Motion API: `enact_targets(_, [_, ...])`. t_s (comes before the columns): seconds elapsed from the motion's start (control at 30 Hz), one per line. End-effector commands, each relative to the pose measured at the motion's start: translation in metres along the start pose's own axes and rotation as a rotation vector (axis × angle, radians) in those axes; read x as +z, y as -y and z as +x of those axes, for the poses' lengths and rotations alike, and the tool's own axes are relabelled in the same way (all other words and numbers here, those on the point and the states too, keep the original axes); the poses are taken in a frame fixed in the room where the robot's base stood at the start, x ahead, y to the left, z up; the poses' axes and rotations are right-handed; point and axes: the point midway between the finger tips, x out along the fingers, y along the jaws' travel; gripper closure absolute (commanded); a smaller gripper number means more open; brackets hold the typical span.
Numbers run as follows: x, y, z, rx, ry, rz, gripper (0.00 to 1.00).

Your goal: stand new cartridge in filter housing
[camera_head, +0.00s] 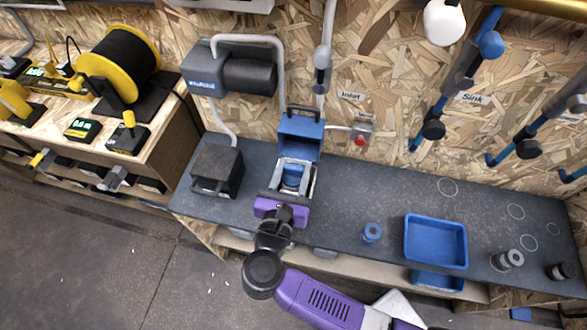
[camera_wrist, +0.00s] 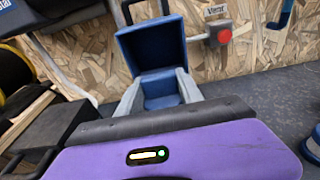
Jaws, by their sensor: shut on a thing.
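The blue filter housing (camera_head: 300,147) stands at the back of the dark bench with its upper part raised and a black handle on top. It also shows in the wrist view (camera_wrist: 152,48), dark inside. My gripper (camera_head: 292,183) is at its front, with grey fingers either side of a blue, rounded piece, which I take for the new cartridge (camera_head: 291,171). The gripper is shut on it. In the wrist view the piece (camera_wrist: 160,90) shows between the fingers, its lower part hidden by my gripper body. Whether it touches the housing floor cannot be told.
A blue spool-like part (camera_head: 371,233) and a blue tray (camera_head: 435,262) are to the right, with a grey spool (camera_head: 508,260) and a dark one (camera_head: 559,271) beyond. A black box (camera_head: 217,170) stands left. A red button (camera_head: 360,141) is on the wall behind.

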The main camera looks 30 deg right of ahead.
Motion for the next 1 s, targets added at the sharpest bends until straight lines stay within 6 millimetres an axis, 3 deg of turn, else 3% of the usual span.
enact_targets(0.03, [-0.001, 0.0, 0.0, 0.0, 0.0, 0.0, 0.51])
enact_targets(0.1, [0.0, 0.0, 0.0, 0.0, 0.0, 0.0, 0.37])
enact_targets(0.13, [-0.001, 0.0, 0.0, 0.0, 0.0, 0.0, 0.35])
enact_targets(0.53, [0.005, 0.0, -0.001, 0.0, 0.0, 0.0, 0.35])
enact_targets(0.67, [0.002, -0.001, -0.019, 0.003, 0.001, -0.001, 0.35])
enact_targets(1.0, [0.001, -0.001, -0.088, 0.003, -0.001, -0.001, 0.35])
